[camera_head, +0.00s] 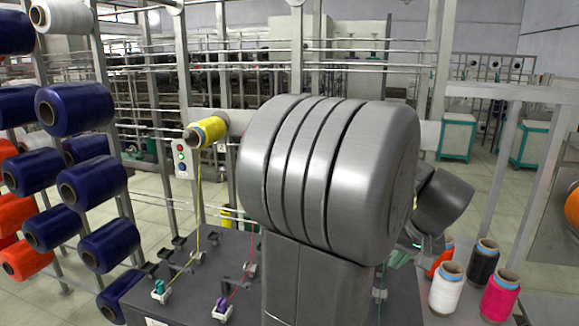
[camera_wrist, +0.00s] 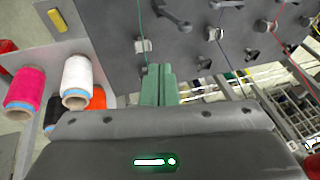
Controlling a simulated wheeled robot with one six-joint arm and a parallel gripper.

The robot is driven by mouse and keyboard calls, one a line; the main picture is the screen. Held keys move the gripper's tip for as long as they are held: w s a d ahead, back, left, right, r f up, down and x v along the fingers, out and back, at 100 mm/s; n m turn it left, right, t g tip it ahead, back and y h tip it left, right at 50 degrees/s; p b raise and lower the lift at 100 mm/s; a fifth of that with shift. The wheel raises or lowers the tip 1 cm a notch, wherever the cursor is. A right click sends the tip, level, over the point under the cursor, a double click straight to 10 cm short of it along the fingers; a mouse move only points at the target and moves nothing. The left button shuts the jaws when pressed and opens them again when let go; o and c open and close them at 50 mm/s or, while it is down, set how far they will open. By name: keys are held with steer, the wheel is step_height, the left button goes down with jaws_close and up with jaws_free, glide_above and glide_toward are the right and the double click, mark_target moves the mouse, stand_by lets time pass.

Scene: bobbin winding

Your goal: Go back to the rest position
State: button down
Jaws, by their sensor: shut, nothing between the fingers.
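My gripper (camera_wrist: 158,84) shows in the wrist view with its two green fingers closed together and nothing between them. The fingers point towards the dark grey machine panel (camera_wrist: 205,48), with a green thread (camera_wrist: 141,30) close by their tips; I cannot tell whether they touch. In the head view my own arm links fill the middle and mostly hide the gripper.
A white bobbin (camera_head: 446,290), a black one (camera_head: 482,267) and a magenta one (camera_head: 499,297) stand at the lower right. A yellow bobbin (camera_head: 207,132) sits on the machine. Navy bobbins (camera_head: 75,108) hang on the left rack. A grey post (camera_head: 498,165) rises at right.

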steer(key=shift+v, duration=1.8)
steer(key=shift+a, duration=0.1)
